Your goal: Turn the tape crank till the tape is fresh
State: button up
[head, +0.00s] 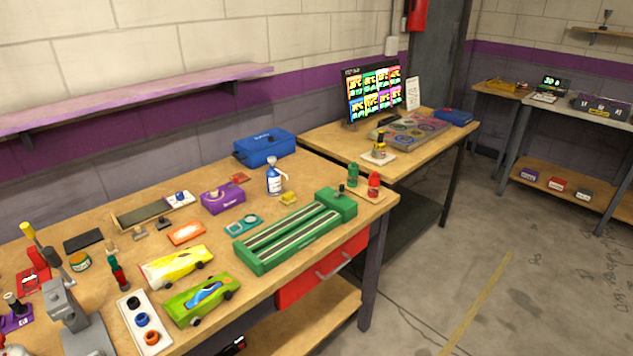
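A long green two-lane unit (262,268) lies near the front edge of the wooden bench. Two dark strips with pale edges (295,237) run along its top. A raised green block (336,204) forms its right end, with a small dark knob (340,188) standing on top. This knob looks like the tape crank, but it is too small to be sure. I cannot tell from here how worn the tape is. My gripper is not in view.
Red and green bottles (374,184) stand close to the right of the green block. A green car (203,298) and a yellow car (175,266) lie to the left. A blue toolbox (264,147) sits behind. Open floor (425,285) lies right of the bench (390,193).

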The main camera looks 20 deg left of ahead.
aim_at(342, 186)
jog(key=u, duration=0.65)
jog(key=i, duration=0.9)
jog(key=u, duration=0.15)
jog(key=k, duration=0.6)
jog(key=u, duration=0.05)
